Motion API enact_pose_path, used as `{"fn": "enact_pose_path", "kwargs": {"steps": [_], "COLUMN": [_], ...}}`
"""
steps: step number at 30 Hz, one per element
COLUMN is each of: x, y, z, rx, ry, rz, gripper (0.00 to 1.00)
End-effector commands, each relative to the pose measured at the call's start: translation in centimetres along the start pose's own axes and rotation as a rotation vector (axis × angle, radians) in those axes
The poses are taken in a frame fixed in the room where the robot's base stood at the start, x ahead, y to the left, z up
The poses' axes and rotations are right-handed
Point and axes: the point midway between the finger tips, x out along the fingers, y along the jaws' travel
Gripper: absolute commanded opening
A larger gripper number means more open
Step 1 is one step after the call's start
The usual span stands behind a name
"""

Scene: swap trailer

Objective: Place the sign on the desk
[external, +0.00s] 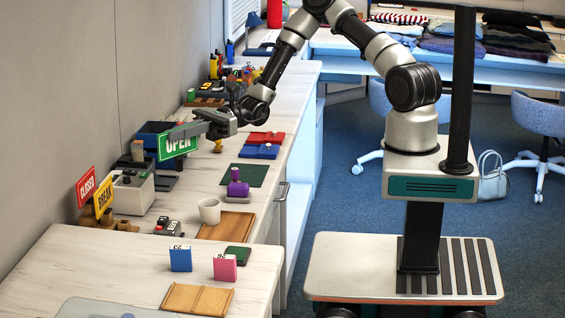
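A green sign reading OPEN (178,142) stands roughly upright over the back part of the counter, in front of a dark blue box. My gripper (206,123) is at the sign's upper right end and appears shut on it. The fingertips are small here and partly overlap the sign. The sign's lower edge seems clear of the counter, but contact is hard to judge. A red CLOSED sign (87,187) and a yellow BREAK sign (104,197) stand at the left near the wall. The pale desk (110,262) is in the foreground.
A grey-white box (132,192), a white mug (209,210), a wooden tray (226,226) and a purple stamp-like object (238,185) stand on the counter. Blue and pink blocks (225,268) and a wooden holder (197,299) occupy the desk's right side; its middle is clear.

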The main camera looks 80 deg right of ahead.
Motion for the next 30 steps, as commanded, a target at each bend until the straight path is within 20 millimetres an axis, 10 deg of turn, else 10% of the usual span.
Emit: {"fn": "enact_pose_path", "kwargs": {"steps": [15, 30], "x": [22.5, 27.4], "y": [6.9, 9.7], "z": [-0.5, 1.8], "rx": [-0.003, 0.005], "ry": [-0.005, -0.001], "rz": [0.406, 0.45], "gripper": [0.0, 0.0]}}
